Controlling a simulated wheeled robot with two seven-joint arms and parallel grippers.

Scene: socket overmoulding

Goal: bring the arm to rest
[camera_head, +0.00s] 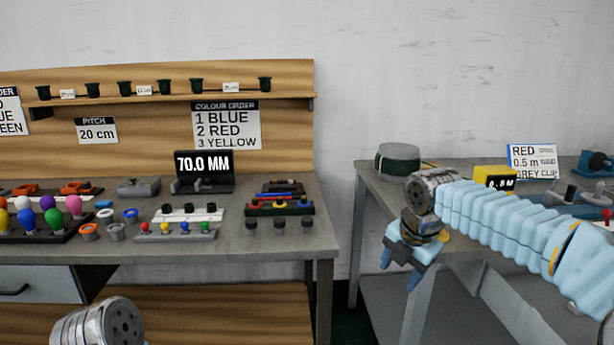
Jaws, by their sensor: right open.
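My right arm (505,220) reaches in from the right edge in a pale blue ribbed sleeve. A metal joint of my left arm (98,323) shows at the bottom left. My left gripper is out of the picture.
The wooden-backed bench (265,243) at left carries coloured knobs, rings, small fixtures and a "70.0 MM" display (204,172). The right-hand table (375,182) holds a dark green coil (398,161), a yellow box (494,177) and a "RED 0.5 m" card (532,161).

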